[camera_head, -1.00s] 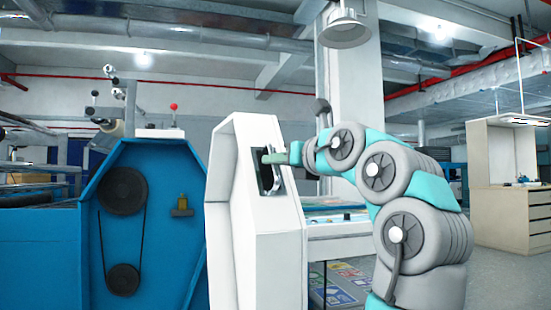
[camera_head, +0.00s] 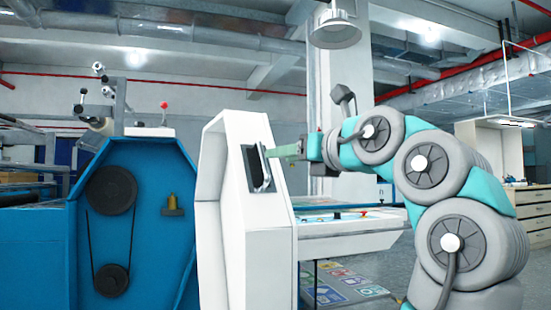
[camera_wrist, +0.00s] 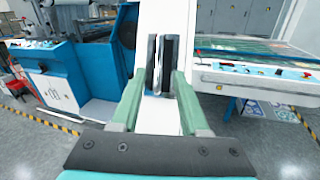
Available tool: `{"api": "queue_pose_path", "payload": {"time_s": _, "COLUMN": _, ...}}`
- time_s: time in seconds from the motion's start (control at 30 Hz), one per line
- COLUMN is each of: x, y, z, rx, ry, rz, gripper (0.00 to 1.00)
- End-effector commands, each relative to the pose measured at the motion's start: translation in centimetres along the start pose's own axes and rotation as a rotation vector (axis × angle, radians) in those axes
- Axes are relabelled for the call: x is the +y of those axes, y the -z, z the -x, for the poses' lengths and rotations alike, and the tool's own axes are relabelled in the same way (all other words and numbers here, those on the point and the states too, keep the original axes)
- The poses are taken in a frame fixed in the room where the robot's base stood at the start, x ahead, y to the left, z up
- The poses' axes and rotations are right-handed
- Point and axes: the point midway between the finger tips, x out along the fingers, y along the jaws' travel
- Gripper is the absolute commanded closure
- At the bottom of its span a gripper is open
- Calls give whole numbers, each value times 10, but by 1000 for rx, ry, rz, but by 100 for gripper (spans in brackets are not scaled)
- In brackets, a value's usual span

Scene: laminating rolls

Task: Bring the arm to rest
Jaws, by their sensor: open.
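My gripper (camera_head: 276,152) is at the end of my grey and teal arm, with pale green fingers pointing left at the white cabinet panel (camera_head: 240,215). In the wrist view, the two fingers (camera_wrist: 158,78) are spread apart with nothing held between them. A dark recessed plate with a metal handle (camera_head: 262,168) is on the panel's face, just in front of the fingertips. The handle also shows in the wrist view (camera_wrist: 162,65), between and beyond the fingers. The fingertips look clear of the handle, though the exact gap is hard to judge.
A blue machine (camera_head: 140,225) with black belt pulleys stands left of the white panel. A flat machine bed with a control strip (camera_head: 345,222) lies behind my arm. A beige cabinet (camera_head: 530,210) is at the far right. Open floor lies on the right.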

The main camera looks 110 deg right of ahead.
Motion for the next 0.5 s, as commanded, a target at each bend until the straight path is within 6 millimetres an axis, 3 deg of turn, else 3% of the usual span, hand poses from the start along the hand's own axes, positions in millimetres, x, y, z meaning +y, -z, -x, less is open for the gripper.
{"api": "queue_pose_path", "payload": {"time_s": 0.17, "x": 0, "y": 0, "z": 11, "rx": -1, "ry": 1, "rz": 0, "gripper": 55}}
{"api": "queue_pose_path", "payload": {"time_s": 0.5, "x": 0, "y": 0, "z": 11, "rx": -1, "ry": 0, "rz": 0, "gripper": 55}}
